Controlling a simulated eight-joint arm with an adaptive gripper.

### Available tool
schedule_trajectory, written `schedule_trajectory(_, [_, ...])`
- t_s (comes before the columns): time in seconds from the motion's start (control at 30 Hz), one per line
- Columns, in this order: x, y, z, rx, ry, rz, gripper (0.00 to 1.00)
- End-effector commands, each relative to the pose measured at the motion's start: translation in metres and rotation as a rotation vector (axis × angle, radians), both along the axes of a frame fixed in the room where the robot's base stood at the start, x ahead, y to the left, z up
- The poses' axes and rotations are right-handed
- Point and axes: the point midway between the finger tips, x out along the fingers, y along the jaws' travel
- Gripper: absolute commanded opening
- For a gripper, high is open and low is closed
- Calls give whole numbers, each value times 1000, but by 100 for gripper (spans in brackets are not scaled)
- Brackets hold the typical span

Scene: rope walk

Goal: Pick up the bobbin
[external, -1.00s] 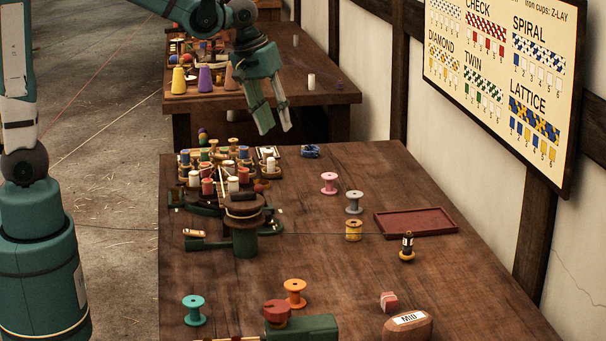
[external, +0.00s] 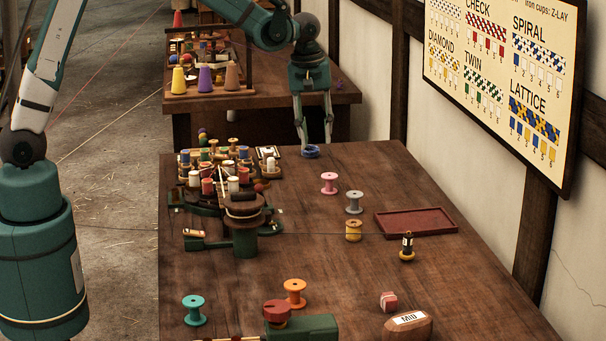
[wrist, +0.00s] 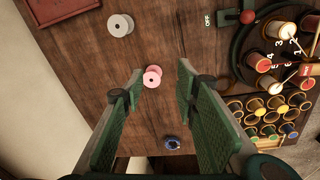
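My gripper (external: 315,142) is open and empty, pointing down above the far edge of the table. Its fingers also show spread apart in the wrist view (wrist: 160,78). A pink bobbin (external: 329,183) stands upright on the table, nearer the camera than my gripper; in the wrist view the pink bobbin (wrist: 152,77) appears between the fingertips. A grey bobbin (external: 354,202) and a yellow wound bobbin (external: 353,230) stand close by. A teal bobbin (external: 194,310) and an orange bobbin (external: 295,292) stand at the front. The pictures do not show which bobbin is meant.
A small blue coil (external: 311,152) lies below the fingers. A braiding machine (external: 245,240) and a rack of spools fill the table's left. A red tray (external: 416,222) and a black-and-yellow carrier (external: 407,247) are at right. The table's middle right is mostly clear.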

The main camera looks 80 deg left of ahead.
Motion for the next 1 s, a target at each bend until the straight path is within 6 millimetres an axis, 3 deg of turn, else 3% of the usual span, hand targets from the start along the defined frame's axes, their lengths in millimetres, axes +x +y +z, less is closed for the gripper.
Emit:
schedule_trajectory(0.3, [31, 29, -37, -24, 52, 147, 30])
schedule_trajectory(0.6, [49, 51, -71, -37, 93, 260, 30])
schedule_trajectory(1.0, [52, 57, -82, -41, 104, 293, 30])
